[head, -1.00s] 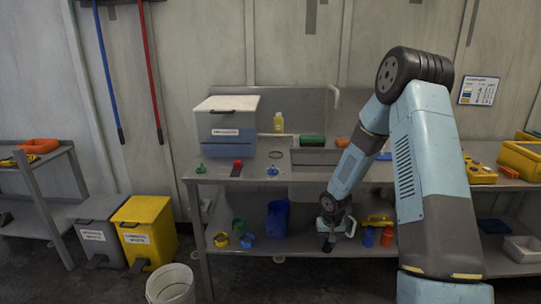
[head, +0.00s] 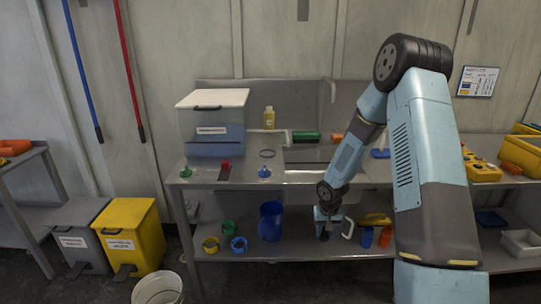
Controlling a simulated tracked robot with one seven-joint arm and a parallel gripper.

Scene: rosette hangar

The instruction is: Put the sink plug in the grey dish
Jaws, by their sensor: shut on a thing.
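My gripper (head: 324,234) is low in front of the lower shelf, right of the blue bin, with its fingers pointing down. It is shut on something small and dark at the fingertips. The held thing is too small and too hidden by the fingers for me to tell whether it is the sink plug. I see no other clear sink plug. A shallow light grey dish (head: 521,244) sits on the lower shelf at the far right, well away from my gripper. I cannot tell for sure that it is the grey dish.
The steel bench (head: 222,185) carries a lidded box (head: 212,120), a yellow bottle (head: 269,118) and small coloured items. On the lower shelf are a blue bin (head: 271,221), several coloured rings, and blue and orange containers beside my gripper. Waste bins (head: 131,232) stand at left.

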